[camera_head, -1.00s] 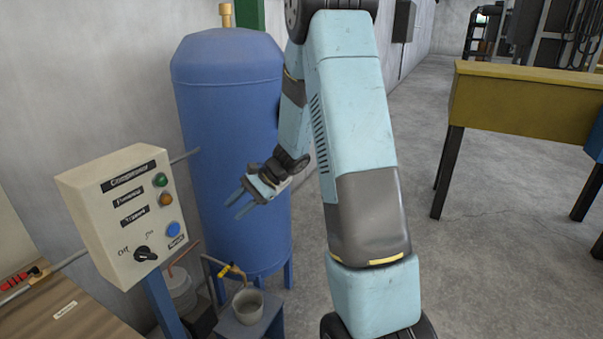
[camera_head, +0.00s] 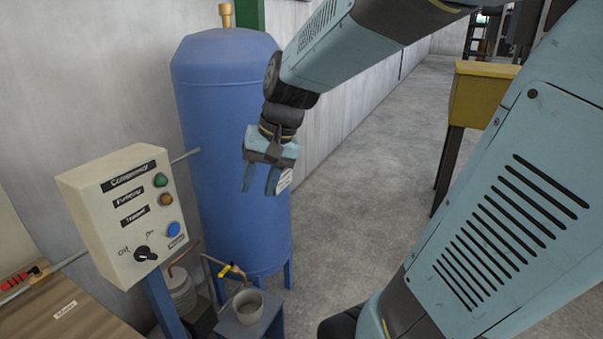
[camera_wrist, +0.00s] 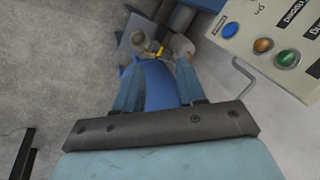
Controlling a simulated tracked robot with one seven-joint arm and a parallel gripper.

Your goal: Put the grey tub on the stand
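The grey tub (camera_head: 248,306) is a small open container and appears upright on a low blue-grey stand (camera_head: 228,328), below a yellow-handled tap. In the wrist view the tub (camera_wrist: 138,39) shows small at the top, beyond the left finger. My gripper (camera_head: 258,192) points downward in front of the blue tank, well above the tub and apart from it. Its two blue fingers are spread with nothing between them, and the gap (camera_wrist: 159,66) also shows in the wrist view. The tub's inside and base are too small to make out.
A tall blue tank (camera_head: 230,110) stands behind the tub. A control box (camera_head: 125,210) with buttons is on a post at left. The yellow-handled tap (camera_head: 232,270) overhangs the tub. The floor (camera_head: 345,210) at right is open.

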